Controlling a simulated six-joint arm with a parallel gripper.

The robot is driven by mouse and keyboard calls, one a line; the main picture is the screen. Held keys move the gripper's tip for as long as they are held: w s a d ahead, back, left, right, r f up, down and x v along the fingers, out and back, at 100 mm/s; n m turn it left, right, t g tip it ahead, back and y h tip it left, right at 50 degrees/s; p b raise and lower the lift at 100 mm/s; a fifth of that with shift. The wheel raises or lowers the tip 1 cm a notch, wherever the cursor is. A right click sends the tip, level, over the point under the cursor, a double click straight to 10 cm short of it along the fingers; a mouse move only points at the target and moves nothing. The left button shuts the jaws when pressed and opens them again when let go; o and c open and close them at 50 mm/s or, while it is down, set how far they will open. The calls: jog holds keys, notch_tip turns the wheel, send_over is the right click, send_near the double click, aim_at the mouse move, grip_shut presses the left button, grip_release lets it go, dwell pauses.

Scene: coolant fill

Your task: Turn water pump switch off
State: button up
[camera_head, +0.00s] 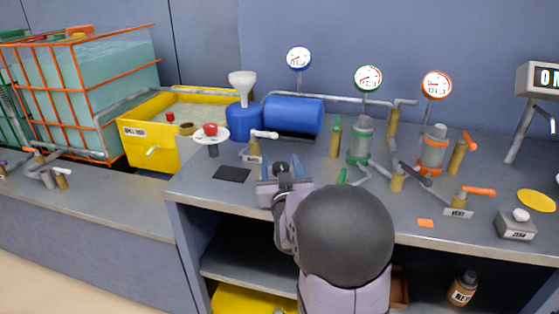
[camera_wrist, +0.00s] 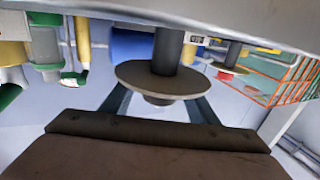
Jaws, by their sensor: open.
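My gripper (camera_head: 282,178) is open over the front edge of the bench, with its two fingers pointing at the bench. A dark knob (camera_head: 281,167) shows between the fingers. In the wrist view, which looks inverted, a grey disc with a dark knob (camera_wrist: 158,99) on a thick dark post (camera_wrist: 167,52) stands between the fingers; I cannot tell whether they touch it. A similar red knob (camera_head: 210,129) on a white disc and dark post stands farther left. No label readable as water pump shows, so I cannot tell which control is the switch.
A black pad (camera_head: 232,174), a white-handled valve (camera_head: 263,134) and a blue tank (camera_head: 293,117) lie left of and behind my gripper. Green and orange valves (camera_head: 433,150) stand to the right. A grey box with a white knob (camera_head: 519,222) sits far right.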

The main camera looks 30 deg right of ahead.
jog(key=shift+x, duration=0.95)
jog(key=c, duration=1)
jog(key=shift+c, duration=0.2)
jog(key=shift+w+a+n+t+y+b, duration=0.15)
jog(key=shift+n+t+y+b, duration=0.25)
jog(key=shift+n+y+b, duration=0.45)
jog(key=shift+p, duration=0.3)
jog(key=o, duration=1)
jog(key=shift+o, duration=0.2)
jog(key=shift+s+a, duration=0.1)
jog(key=shift+s, duration=0.1)
jog(key=shift+v, duration=3.6)
